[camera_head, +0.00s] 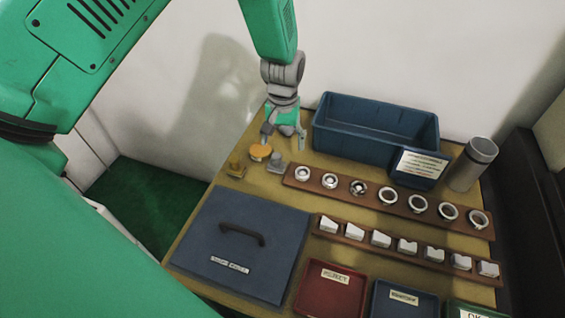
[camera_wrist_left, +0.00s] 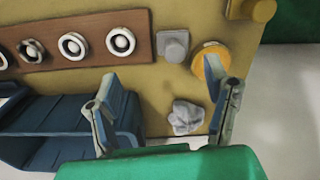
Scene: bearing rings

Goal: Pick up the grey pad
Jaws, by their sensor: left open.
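A lumpy light-grey piece (camera_wrist_left: 186,116), which looks like the grey pad, lies on the table in the left wrist view, between the lines of my two fingers. In the head view I cannot make it out behind my gripper. My left gripper (camera_head: 284,138) is open and empty, pointing down over the table's far left corner; its fingers also show in the left wrist view (camera_wrist_left: 165,98). A smoother grey block with a round knob (camera_head: 277,161) stands nearby, also in the left wrist view (camera_wrist_left: 173,46). My right gripper is not in view.
An orange disc (camera_head: 260,151) and a yellow knobbed piece (camera_head: 235,166) stand close by. A blue bin (camera_head: 335,139) is right of my gripper. A brown strip (camera_head: 328,188) carries several rings.

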